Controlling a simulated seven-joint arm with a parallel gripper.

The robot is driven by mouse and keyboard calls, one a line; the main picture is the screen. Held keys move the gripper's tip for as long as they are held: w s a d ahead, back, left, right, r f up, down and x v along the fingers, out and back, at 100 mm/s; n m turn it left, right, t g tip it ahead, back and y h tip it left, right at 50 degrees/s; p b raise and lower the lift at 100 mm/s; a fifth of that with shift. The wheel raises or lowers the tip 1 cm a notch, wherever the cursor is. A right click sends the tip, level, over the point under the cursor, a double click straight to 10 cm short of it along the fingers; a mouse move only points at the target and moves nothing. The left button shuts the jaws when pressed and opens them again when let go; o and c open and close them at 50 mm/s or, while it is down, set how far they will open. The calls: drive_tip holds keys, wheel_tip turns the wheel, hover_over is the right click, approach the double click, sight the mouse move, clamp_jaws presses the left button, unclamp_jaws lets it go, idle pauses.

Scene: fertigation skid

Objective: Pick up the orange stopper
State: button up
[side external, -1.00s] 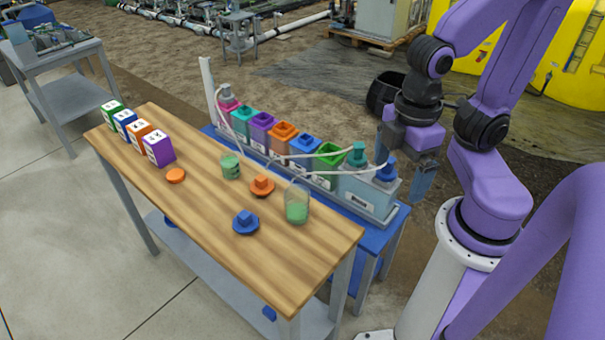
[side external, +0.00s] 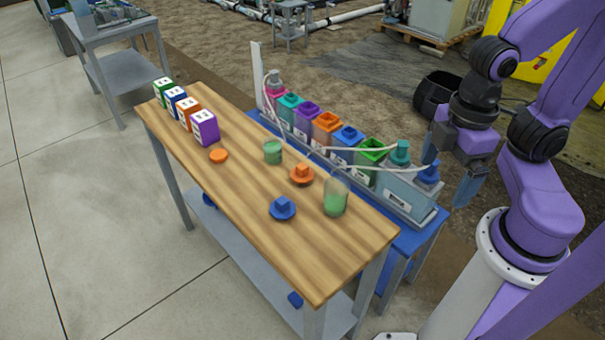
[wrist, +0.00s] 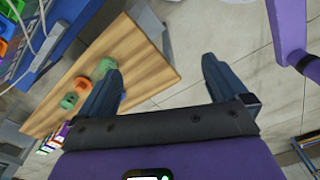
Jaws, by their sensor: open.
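An orange stopper (side external: 302,175) with a square knob on a round base sits on the wooden bench top (side external: 240,220), between two beakers of green liquid. It also shows small in the wrist view (wrist: 82,84), left of my left finger. A flat orange disc (side external: 218,156) lies farther left, near the purple box. My gripper (side external: 454,180) is open and empty, off the bench's right end and beside the row of containers.
A beaker (side external: 335,200) stands right of the stopper, another (side external: 272,153) behind-left. A blue stopper (side external: 283,209) lies in front. Several coloured containers with thin tubes line the blue stand (side external: 405,240) behind the bench. The bench's front right is clear.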

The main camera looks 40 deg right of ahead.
drive_tip(key=w+a+m, duration=0.4)
drive_tip(key=w+m, duration=0.3)
drive_tip(key=w, duration=0.2)
drive_tip(key=m, duration=2.4)
hover_over(302, 166)
wheel_tip(302, 166, down, 8)
drive_tip(key=f, duration=1.1)
drive_tip(key=shift+d+f, duration=0.25)
drive_tip(key=shift+d, duration=0.1)
drive_tip(key=shift+a+f, duration=0.2)
drive_tip(key=shift+f, duration=1.15)
drive_tip(key=shift+a+f, duration=0.15)
drive_tip(key=shift+f, duration=1.15)
drive_tip(key=shift+c, duration=0.3)
drive_tip(key=c, duration=1.1)
